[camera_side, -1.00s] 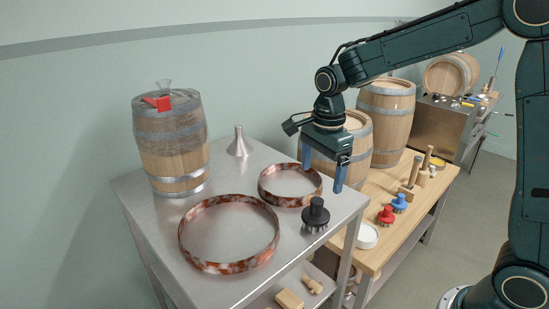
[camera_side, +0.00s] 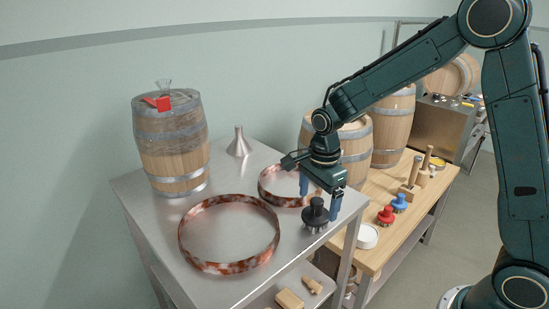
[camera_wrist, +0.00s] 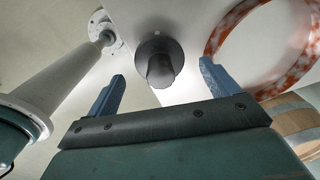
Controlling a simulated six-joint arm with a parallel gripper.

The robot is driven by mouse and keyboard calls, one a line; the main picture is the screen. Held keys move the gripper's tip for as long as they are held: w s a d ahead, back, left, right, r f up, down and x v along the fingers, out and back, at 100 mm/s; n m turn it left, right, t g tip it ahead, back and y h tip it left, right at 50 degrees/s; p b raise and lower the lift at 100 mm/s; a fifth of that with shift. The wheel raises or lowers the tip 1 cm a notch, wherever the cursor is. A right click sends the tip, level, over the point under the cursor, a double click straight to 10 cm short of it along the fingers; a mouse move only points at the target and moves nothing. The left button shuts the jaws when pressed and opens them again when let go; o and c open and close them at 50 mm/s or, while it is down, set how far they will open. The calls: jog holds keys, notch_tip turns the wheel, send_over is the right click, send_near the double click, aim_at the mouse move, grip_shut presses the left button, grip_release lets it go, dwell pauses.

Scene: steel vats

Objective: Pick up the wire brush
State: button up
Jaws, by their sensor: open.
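A black round brush with a knob handle (camera_side: 316,216) stands upright, bristles down, near the right edge of the steel table (camera_side: 160,222). My gripper (camera_side: 320,197) is open, pointing down just above the brush, with its blue fingers on either side of the knob in the side view. In the wrist view the dark brush (camera_wrist: 158,55) shows ahead, between the two fingers (camera_wrist: 161,72) and apart from them. Nothing is held.
Two rust-mottled copper hoops, one large (camera_side: 183,242) and one small (camera_side: 264,190), lie left of and behind the brush. A barrel (camera_side: 170,145) and a metal funnel (camera_side: 239,143) stand behind. Red (camera_side: 386,214) and blue (camera_side: 399,203) brushes sit on the wooden bench at right.

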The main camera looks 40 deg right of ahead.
aim_at(318, 200)
jog(key=shift+f, duration=1.7)
jog(key=c, duration=1.1)
jog(key=shift+r, duration=0.1)
notch_tip(318, 200, up, 20)
jog(key=shift+c, duration=0.3)
